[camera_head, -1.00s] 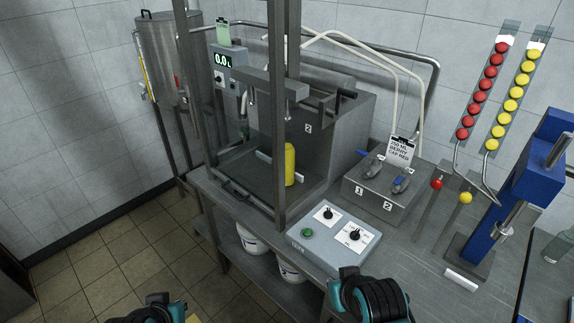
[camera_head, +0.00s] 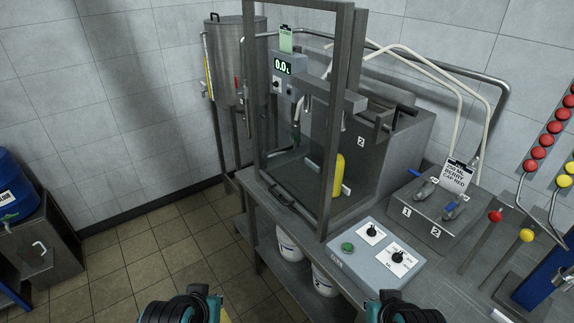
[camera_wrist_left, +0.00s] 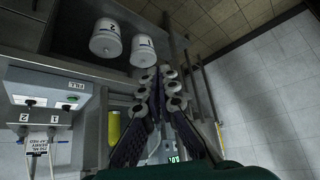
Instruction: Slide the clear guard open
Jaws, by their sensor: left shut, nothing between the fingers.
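The clear guard (camera_head: 333,150) stands as a tall grey metal frame across the front of the filling station. Its pane is too clear to make out. A dark bar handle (camera_head: 283,197) sits low by its bottom edge. A yellow bottle (camera_head: 338,176) stands behind the frame and also shows in the left wrist view (camera_wrist_left: 113,128). My left gripper (camera_wrist_left: 157,78) is shut and empty in the left wrist view, its fingers seen against the bench and pails. It seems apart from the guard.
A control box (camera_head: 376,255) with a green button and two knobs lies on the bench right of the guard. White pails (camera_head: 290,243) stand on the shelf below. A steel tank (camera_head: 238,60) stands behind left. The tiled floor left of the bench is clear.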

